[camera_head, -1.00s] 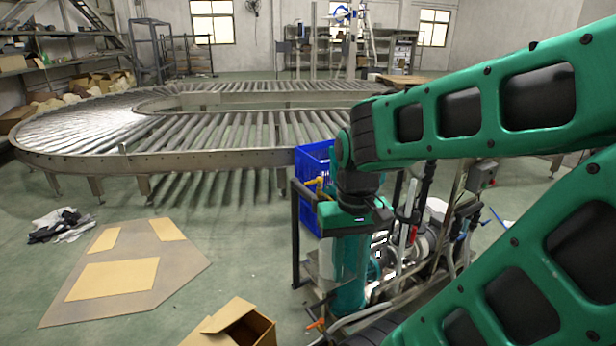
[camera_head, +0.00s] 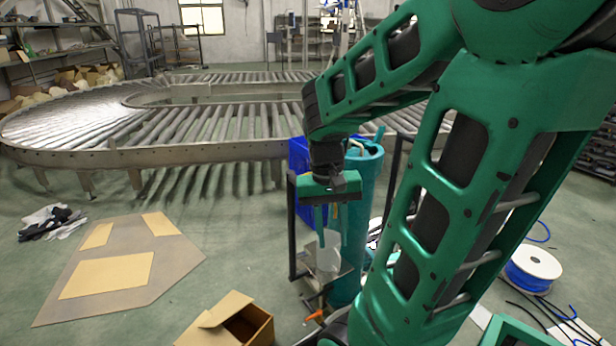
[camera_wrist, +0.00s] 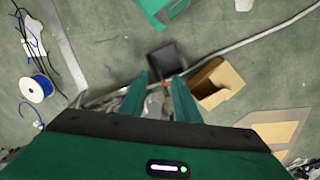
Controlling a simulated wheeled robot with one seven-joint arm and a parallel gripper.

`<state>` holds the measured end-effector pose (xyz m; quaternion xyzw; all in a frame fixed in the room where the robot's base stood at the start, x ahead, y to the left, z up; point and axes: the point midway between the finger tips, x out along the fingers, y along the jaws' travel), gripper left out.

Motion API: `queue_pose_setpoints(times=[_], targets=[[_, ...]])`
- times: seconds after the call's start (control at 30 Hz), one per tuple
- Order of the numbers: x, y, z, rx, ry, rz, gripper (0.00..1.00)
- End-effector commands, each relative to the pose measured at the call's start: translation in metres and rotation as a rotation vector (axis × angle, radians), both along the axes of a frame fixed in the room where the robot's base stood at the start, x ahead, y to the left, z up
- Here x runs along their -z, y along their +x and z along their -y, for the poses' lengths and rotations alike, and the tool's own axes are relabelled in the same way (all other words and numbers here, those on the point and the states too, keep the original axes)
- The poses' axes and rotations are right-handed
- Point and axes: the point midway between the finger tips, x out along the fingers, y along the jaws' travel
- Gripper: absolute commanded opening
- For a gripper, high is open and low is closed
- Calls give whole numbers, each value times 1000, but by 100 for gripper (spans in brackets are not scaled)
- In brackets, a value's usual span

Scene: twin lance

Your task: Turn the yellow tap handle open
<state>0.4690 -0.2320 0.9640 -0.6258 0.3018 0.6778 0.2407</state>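I cannot make out the yellow tap handle with certainty. A small yellowish bent piece (camera_head: 356,146) shows at the top of a tall teal cylinder (camera_head: 366,200), just right of my wrist. My gripper (camera_head: 333,232) points down in front of the cylinder, its two teal fingers apart and nothing seen between them. A whitish translucent container (camera_head: 326,258) stands below the fingers. In the wrist view my gripper (camera_wrist: 160,77) also shows its fingers spread, with a greyish round shape, probably that container, beyond the gap.
A dark metal frame (camera_head: 292,230) stands left of my gripper, with a blue crate (camera_head: 300,155) behind. An open cardboard box (camera_head: 235,322) and flat cardboard (camera_head: 115,265) lie on the floor at left. A cable spool (camera_head: 533,266) and loose cables lie at right. A roller conveyor (camera_head: 190,150) curves behind.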

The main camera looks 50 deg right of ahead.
Motion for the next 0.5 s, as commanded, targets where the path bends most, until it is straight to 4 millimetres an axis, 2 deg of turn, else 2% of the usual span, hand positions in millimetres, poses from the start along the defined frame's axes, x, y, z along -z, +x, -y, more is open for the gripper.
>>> queue_pose_setpoints(times=[0.1, 0.5], targets=[[11, 26, 24, 95, -60, -52, 29], [50, 103, 101, 380, -377, -155, 29]])
